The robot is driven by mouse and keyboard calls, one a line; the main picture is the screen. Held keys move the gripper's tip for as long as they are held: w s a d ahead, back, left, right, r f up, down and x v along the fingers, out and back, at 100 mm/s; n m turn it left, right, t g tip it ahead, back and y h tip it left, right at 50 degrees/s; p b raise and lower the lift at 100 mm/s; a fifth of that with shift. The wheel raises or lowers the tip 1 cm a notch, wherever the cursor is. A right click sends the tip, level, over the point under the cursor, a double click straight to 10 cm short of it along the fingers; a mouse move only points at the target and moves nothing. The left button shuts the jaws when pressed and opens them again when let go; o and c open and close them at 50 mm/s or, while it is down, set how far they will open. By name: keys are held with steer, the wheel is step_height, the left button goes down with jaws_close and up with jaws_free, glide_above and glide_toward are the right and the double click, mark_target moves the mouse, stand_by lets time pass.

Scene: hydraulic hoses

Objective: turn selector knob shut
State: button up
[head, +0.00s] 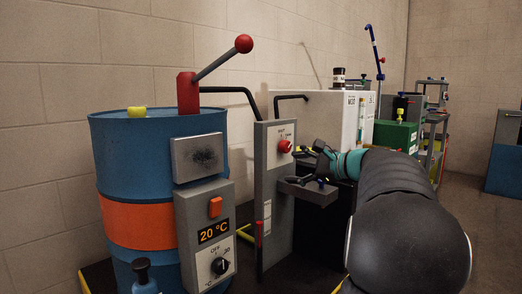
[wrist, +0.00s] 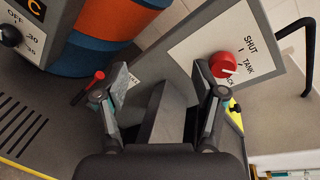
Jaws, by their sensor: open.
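The selector knob (head: 285,146) is a round red knob on the upper part of a grey upright panel (head: 268,221). In the wrist view the knob (wrist: 221,66) sits on a pale plate, with SHUT above it, TANK to its right and a partly hidden label below. A small white mark shows on its lower right side, away from SHUT. My gripper (head: 301,166) is just right of the panel. In the wrist view my gripper (wrist: 160,78) is open and empty. Its right finger is close to the knob, which lies beyond that finger; I cannot tell whether they touch.
A grey ledge (head: 308,194) juts from the panel under my gripper. A red-handled lever (head: 260,233) is low on the panel. A blue and orange drum (head: 130,165) with a control box (head: 205,240) stands left. A white tank (head: 325,118) stands behind.

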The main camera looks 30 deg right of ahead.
mark_target(288, 147)
steer(key=d+r+m+t, duration=0.2)
steer(key=d+m+t, duration=0.1)
steer(key=d, duration=0.7)
steer(key=shift+h, duration=0.4)
steer(key=p+x, duration=0.1)
steer(key=x, duration=1.2)
steer(key=shift+a+r, duration=0.1)
steer(key=shift+r, duration=0.05)
steer(key=c, duration=1.1)
